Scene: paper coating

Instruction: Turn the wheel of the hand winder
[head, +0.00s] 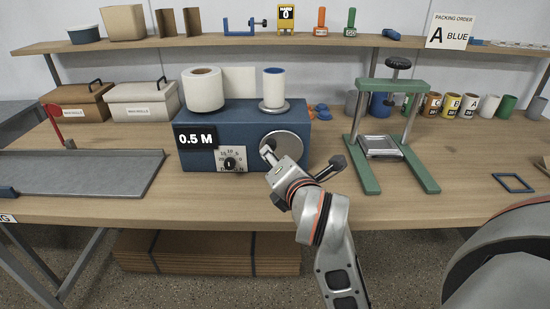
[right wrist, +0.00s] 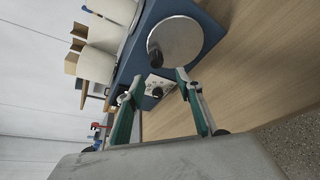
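The hand winder (head: 240,115) is a blue box on the table with a "0.5 M" sign and a dial. Its pale wheel (head: 291,142) is on the front at the right; it also shows in the right wrist view (right wrist: 180,42). A dark knob (right wrist: 154,50) stands out near the wheel's rim. My right gripper (head: 271,158) is in front of the wheel and hides the knob in the head view. In the right wrist view its fingers (right wrist: 160,85) are spread, with the knob beyond and between the tips, not clasped. My left gripper is not in view.
A white roll (head: 203,90) and a smaller blue-topped roll (head: 274,86) stand on the winder. A green press (head: 365,185) stands to the right, a grey tray (head: 85,172) to the left. A small dark frame (head: 512,182) lies far right. The table front between winder and press is partly clear.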

